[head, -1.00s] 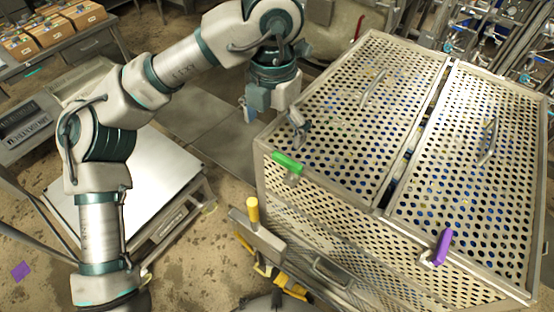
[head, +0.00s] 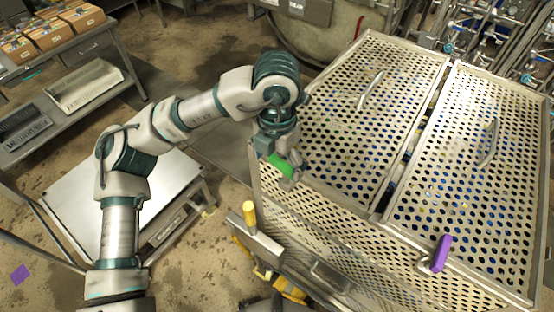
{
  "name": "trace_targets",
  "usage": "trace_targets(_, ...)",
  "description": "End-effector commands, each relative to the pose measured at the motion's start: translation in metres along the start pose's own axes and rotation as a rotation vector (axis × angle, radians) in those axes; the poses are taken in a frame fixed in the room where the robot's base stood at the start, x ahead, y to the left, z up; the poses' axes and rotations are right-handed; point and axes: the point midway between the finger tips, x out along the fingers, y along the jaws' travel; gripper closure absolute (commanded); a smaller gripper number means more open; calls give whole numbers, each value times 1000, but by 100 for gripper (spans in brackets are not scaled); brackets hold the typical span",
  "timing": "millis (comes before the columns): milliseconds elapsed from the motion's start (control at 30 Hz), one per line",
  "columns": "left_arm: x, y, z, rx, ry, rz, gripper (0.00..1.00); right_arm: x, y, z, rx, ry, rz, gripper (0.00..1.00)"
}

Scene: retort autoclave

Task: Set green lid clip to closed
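The green lid clip (head: 281,166) sits at the near-left edge of the left perforated lid (head: 350,120) of the metal crate. My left gripper (head: 285,162) is right at the clip, coming from above and behind it, and its grey parts overlap the clip and hide some of it. I cannot tell whether the fingers are open or shut on the clip. The purple clip (head: 441,253) stands tilted at the front edge of the right perforated lid (head: 475,190). My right gripper is not in view.
A yellow-gripped handle (head: 249,214) rises just in front of the crate's left corner. A steel-topped cart (head: 125,200) stands left, below my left arm. Pipes and valves (head: 500,40) fill the back right. Both lids carry raised handles (head: 370,90).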

Motion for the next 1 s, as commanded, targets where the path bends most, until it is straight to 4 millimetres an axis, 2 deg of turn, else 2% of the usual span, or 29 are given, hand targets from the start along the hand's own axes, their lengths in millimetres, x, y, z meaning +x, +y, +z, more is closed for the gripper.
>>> trace_targets(33,0,2,1,-5,2,6,40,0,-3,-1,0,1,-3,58)
trace_targets(100,0,2,1,-5,3,6,56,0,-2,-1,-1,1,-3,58)
trace_targets(133,1,2,2,-5,3,6,57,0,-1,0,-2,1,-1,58)
trace_targets(400,2,1,2,-3,2,2,56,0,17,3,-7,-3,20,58)
trace_targets(767,2,1,2,26,3,3,56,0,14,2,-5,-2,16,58)
trace_targets(1000,2,1,4,150,3,2,56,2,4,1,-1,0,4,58)
